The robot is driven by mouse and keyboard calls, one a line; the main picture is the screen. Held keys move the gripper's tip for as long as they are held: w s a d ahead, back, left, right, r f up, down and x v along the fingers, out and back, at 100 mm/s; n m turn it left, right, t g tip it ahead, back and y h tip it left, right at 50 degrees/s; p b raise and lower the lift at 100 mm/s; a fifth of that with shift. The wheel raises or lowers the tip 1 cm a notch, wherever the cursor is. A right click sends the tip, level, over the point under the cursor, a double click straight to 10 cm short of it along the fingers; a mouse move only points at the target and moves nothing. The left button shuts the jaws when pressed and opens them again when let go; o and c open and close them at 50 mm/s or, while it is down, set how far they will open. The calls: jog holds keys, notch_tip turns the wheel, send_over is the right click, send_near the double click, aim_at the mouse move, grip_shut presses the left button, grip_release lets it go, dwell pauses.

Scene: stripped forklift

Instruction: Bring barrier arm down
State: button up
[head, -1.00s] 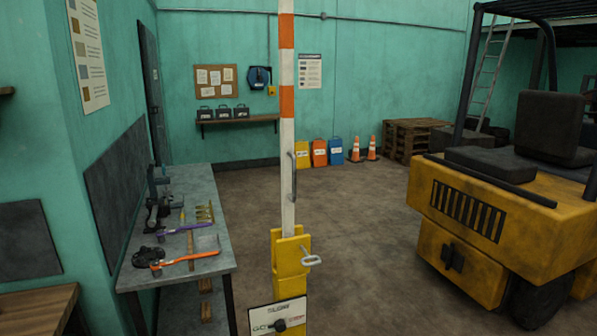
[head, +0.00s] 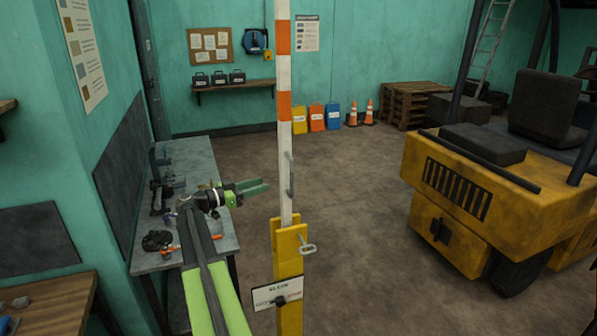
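The barrier arm (head: 284,150) is a white pole with orange bands, standing upright in the middle of the head view. A grey handle (head: 290,176) is fixed along its right side. Its foot sits in a yellow post (head: 288,262) with a metal pin handle (head: 308,248) on the right and a sign plate (head: 277,293) in front. My gripper (head: 254,188) is to the left of the pole, pointing right, with its green fingers apart and nothing between them. It appears clear of the pole, though depth is hard to judge.
A workbench (head: 222,236) with tools stands on the left, partly behind my arm. A yellow forklift (head: 480,200) stands on the right. Cones (head: 369,112), coloured bins (head: 316,117) and pallets (head: 410,105) line the back wall. The floor between is clear.

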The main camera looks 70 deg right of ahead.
jog(key=x, duration=1.6)
jog(key=shift+d, duration=0.2)
grip_shut()
dwell(0.5)
jog(key=shift+s+d+r+p, duration=0.1)
jog(key=shift+d+p, duration=0.1)
jog(key=shift+p, duration=0.1)
